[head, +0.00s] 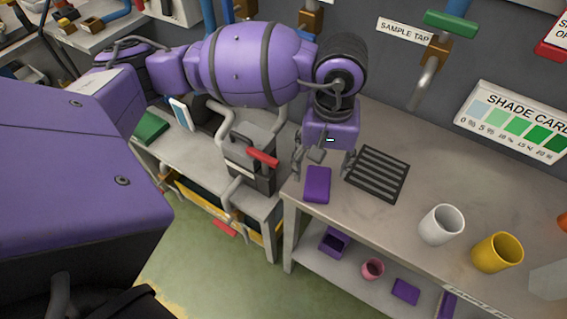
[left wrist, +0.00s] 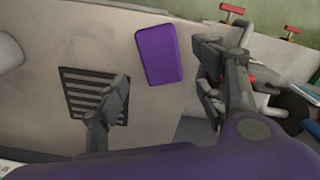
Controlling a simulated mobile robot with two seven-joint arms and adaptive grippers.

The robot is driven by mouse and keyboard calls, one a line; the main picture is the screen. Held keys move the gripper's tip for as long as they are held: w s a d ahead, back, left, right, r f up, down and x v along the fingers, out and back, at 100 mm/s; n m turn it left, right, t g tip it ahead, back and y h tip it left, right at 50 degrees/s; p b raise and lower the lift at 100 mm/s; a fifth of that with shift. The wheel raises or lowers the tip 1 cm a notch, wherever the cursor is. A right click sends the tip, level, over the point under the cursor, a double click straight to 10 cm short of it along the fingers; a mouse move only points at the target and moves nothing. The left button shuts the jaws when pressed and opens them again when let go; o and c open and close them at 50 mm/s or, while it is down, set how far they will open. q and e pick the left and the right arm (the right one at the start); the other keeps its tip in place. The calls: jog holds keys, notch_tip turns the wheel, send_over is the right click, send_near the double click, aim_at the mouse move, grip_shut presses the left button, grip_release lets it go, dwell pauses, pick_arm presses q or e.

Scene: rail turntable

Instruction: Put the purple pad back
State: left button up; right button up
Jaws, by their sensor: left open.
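A purple pad (head: 318,185) lies flat at the left end of the upper bench top, beside a dark slotted grille (head: 378,174). My left gripper (head: 323,162) is open and empty above the bench, close to the pad and the grille. In the left wrist view the pad (left wrist: 158,55) shows beyond the gap between the spread fingers (left wrist: 165,95). One finger overlaps the grille (left wrist: 85,78) in that view, and the other is on the far side of the pad. I see no contact with the pad. My right gripper is not in view.
A white cup (head: 441,225) and a yellow cup (head: 497,253) stand on the bench to the right. The lower shelf holds a purple box (head: 334,242), a pink cup (head: 372,269) and another flat purple piece (head: 405,291). A red-handled valve (head: 262,157) stands left of the bench.

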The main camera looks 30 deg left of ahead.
aim_at(319, 181)
pick_arm(q)
notch_tip(319, 181, up, 7)
jog(key=shift+f, duration=0.15)
